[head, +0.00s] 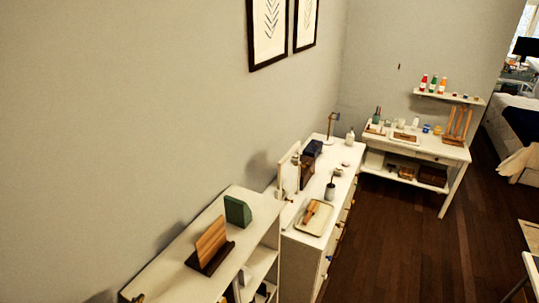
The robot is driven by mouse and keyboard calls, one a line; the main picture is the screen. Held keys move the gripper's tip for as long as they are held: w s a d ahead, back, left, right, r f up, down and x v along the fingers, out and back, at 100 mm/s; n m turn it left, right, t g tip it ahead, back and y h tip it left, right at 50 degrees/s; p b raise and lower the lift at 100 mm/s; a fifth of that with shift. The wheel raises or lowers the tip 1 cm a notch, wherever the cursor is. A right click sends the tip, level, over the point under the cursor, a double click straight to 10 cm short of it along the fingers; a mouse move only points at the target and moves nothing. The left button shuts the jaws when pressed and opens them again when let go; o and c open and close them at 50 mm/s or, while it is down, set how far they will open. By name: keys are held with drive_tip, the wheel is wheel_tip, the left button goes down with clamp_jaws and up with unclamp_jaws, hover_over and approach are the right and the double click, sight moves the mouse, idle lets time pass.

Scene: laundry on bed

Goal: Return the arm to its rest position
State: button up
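My arm and gripper do not show in the head view, so I cannot see whether the gripper is open or holds anything. The task names no other object.
A white shelf unit (172,250) with a wooden board (211,243) and a green block (238,211) stands along the wall. Beyond it are a white dresser (334,183) with a tray (313,217), and a white desk (441,151). A bed (508,128) is far right. Dark floor (405,245) is clear between.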

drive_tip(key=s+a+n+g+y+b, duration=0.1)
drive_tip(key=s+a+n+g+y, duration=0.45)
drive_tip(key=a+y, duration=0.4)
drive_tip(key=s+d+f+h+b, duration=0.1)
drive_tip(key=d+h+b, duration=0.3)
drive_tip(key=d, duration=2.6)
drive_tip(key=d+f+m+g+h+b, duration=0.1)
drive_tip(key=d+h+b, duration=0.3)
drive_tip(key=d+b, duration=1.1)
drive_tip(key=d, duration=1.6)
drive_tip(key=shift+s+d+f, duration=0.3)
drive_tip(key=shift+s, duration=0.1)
